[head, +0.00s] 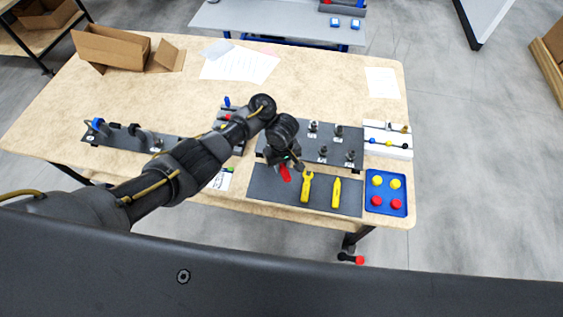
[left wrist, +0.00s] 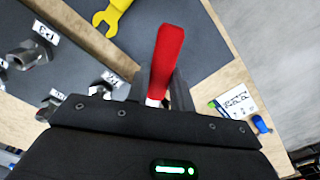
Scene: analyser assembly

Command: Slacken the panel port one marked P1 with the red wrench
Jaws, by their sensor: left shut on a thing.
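My left gripper (head: 293,163) is shut on the red wrench (head: 285,173) at the near left part of the dark port panel (head: 301,142). In the left wrist view the wrench's red handle (left wrist: 167,55) stands out between the fingers (left wrist: 160,95); its jaw end is hidden. Several metal ports with white tags stand on the panel, two in the back row (head: 313,127) and two in front (head: 322,153). The tags are too small or tilted to tell P1 surely. My arm covers the panel's left part. My right gripper is not in view.
Two yellow tools (head: 306,188) lie on a dark mat (head: 263,186) in front of the panel. A blue tray (head: 385,209) with yellow and red caps and a white rack (head: 397,152) stand to the right. A cardboard box (head: 110,46) is at the back left.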

